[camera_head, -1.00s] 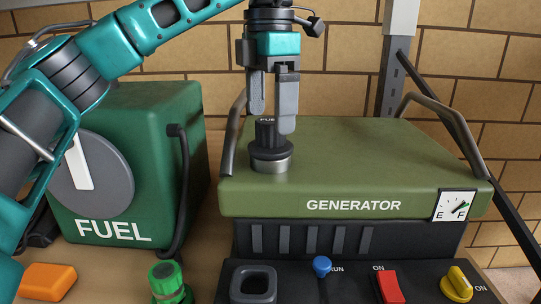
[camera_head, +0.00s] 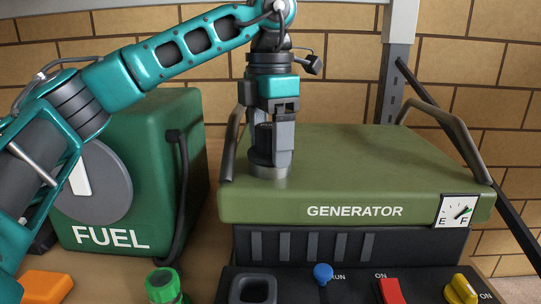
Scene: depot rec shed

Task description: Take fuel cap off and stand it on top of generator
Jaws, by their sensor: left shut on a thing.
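The olive-green generator (camera_head: 360,160) stands on the bench at centre right, with a fuel gauge (camera_head: 457,210) at its front right corner. The black fuel cap (camera_head: 262,157) sits on the metal filler neck (camera_head: 270,171) at the left of the generator's top. My left gripper (camera_head: 273,150) points straight down over the cap. Its fingers are closed around the cap's raised grip and hide much of it. The cap looks level and still on the neck. My right gripper does not show.
A green fuel container (camera_head: 160,140) stands left of the generator. A bent handle rises at each side of the generator top. The top right of the cap is bare.

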